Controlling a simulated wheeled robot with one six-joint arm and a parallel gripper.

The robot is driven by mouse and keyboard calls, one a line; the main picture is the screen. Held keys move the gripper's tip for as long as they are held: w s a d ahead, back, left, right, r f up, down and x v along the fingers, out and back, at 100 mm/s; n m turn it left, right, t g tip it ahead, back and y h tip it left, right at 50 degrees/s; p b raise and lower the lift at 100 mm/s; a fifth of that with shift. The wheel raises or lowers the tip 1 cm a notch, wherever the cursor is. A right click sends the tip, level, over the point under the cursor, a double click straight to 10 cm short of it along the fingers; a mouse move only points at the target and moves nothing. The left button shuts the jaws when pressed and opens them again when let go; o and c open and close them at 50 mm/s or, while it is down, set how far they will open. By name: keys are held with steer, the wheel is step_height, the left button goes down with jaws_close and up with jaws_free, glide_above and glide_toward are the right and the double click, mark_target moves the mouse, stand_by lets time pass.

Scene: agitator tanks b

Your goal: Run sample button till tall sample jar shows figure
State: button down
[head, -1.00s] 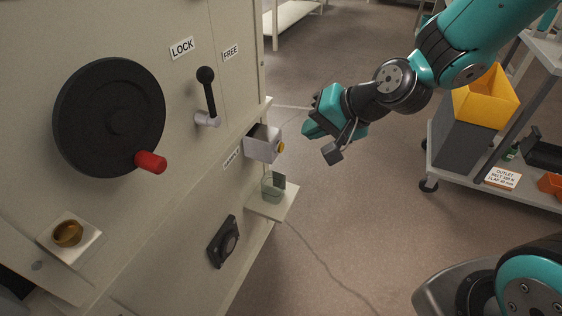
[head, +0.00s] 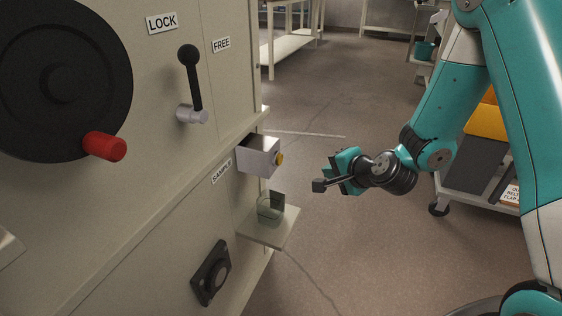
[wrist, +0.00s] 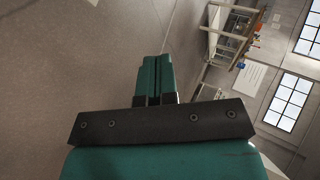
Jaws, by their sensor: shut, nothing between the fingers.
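I cannot read any figure or level on the jar. My gripper (head: 334,164) is in the air to the right of the button, apart from it. Its teal fingers (wrist: 157,78) are together and empty in the wrist view.
The black wheel (head: 60,85) with a red handle (head: 104,146) and the lever (head: 192,80) stick out from the cabinet. The jar's shelf (head: 276,231) also projects. A trolley (head: 480,190) stands at right, behind my arm. The floor beyond the shelf is clear.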

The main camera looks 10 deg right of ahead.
mark_target(279, 159)
steer(key=w+a+p, duration=0.5)
steer(key=a+p, duration=0.1)
steer(key=a, duration=0.1)
steer(key=shift+p, duration=0.35)
steer(key=shift+a, duration=0.1)
steer(key=shift+w+a, duration=0.15)
stand_by(1.8)
steer(key=shift+w+a+p, duration=0.15)
steer(key=shift+a+p, duration=0.05)
steer(key=shift+p, duration=0.1)
steer(key=shift+w+a, duration=0.25)
steer(key=shift+a, duration=0.1)
stand_by(1.3)
steer(key=shift+d, duration=0.1)
steer(key=shift+s+d, duration=0.5)
steer(key=shift+d, duration=0.1)
